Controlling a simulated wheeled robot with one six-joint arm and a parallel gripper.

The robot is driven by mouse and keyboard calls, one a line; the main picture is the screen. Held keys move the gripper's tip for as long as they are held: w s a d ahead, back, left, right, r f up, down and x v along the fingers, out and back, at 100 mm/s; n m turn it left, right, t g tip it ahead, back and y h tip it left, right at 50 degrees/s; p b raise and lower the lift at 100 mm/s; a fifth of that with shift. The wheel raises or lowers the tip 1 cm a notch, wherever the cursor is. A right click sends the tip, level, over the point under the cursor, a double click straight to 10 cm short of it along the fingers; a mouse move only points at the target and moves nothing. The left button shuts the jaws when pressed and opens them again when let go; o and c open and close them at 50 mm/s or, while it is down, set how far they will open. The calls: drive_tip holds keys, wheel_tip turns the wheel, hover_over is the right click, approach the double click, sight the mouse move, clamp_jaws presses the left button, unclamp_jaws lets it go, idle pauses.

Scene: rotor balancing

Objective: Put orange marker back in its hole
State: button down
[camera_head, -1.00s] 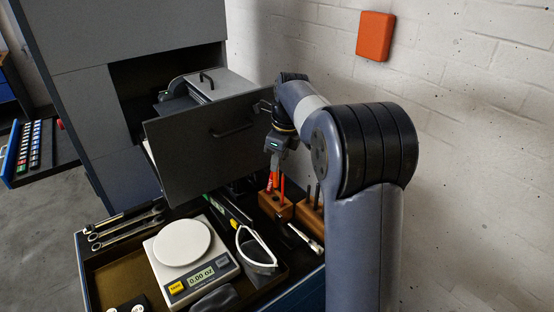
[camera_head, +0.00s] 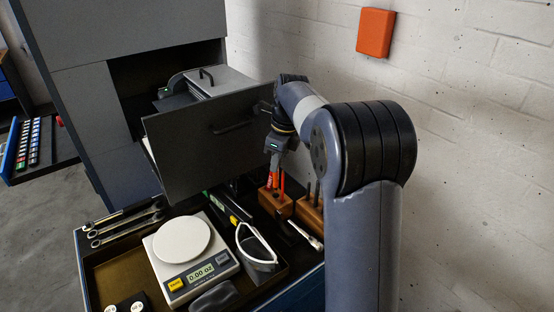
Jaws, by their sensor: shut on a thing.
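My gripper (camera_head: 276,158) points down above the wooden marker block (camera_head: 277,204) at the back right of the worktop. It is shut on the orange marker (camera_head: 275,171), which hangs close to upright over the block. A red marker and another thin orange-red one stand close by in the block. They overlap the held marker in the picture, so I cannot tell whether its lower end is inside a hole.
A second wooden block (camera_head: 310,216) with dark tools stands just right. Safety glasses (camera_head: 257,246), a scale (camera_head: 183,251) and wrenches (camera_head: 125,224) lie in front and left. An open grey panel (camera_head: 200,150) with a handle stands close to my gripper's left.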

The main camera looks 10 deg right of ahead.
drive_tip(key=shift+f, duration=0.15)
drive_tip(key=shift+f+b, duration=1.05)
drive_tip(key=shift+f, duration=1.1)
drive_tip(key=c, duration=1.3)
unclamp_jaws()
drive_tip(key=shift+r, duration=0.1)
drive_tip(key=r, duration=0.3)
drive_tip(key=d+r, duration=0.1)
drive_tip(key=r, duration=0.3)
drive_tip(key=s+r, duration=0.1)
drive_tip(key=r, duration=0.2)
drive_tip(key=shift+d+r, duration=0.2)
drive_tip(key=shift+d, duration=0.05)
drive_tip(key=shift+f, duration=0.1)
